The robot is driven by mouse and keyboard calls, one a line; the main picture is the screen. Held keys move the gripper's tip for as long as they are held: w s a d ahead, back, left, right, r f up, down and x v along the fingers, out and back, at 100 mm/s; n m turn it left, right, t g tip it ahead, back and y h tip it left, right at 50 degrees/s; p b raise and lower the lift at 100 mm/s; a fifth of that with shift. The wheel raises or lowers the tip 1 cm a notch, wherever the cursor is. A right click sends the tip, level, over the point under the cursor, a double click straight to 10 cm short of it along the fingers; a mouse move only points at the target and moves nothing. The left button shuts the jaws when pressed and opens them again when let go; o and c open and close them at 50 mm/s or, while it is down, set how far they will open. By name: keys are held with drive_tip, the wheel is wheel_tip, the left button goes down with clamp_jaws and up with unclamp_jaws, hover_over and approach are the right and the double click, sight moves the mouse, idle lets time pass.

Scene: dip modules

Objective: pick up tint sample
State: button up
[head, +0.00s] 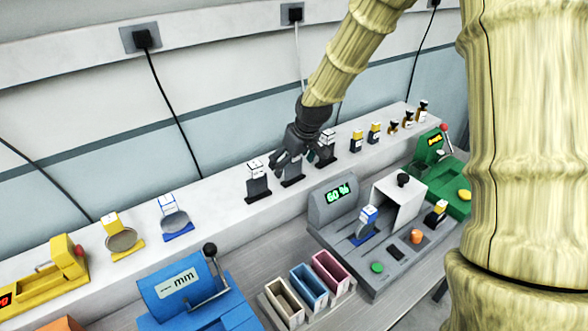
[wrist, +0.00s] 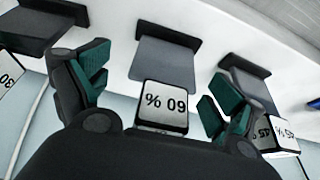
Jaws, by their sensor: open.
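The tint sample in front of my gripper is a dark grey plate (wrist: 163,66) with a white block labelled 60 % (wrist: 163,103), upside down in the wrist view. It stands on the shelf in a row with two similar dark samples, one to the left (head: 257,184) and one to the right (head: 326,158) in the head view. My gripper (wrist: 158,88) is open, with one finger on each side of the 60 % sample; contact cannot be told. In the head view my gripper (head: 293,156) hides most of this sample (head: 292,181).
Neighbouring samples stand close to both fingers in the wrist view, the right one (wrist: 279,138) nearest. Below the shelf is a grey device (head: 334,203) displaying 60 %. Blue (head: 190,295) and green (head: 430,150) devices and coloured bins (head: 309,286) stand nearby.

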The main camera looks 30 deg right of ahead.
drive_tip(key=shift+w+a+f, duration=0.1)
drive_tip(key=shift+w+f, duration=0.15)
drive_tip(key=shift+f, duration=0.45)
drive_tip(key=shift+c, duration=0.2)
drive_tip(key=c, duration=1.1)
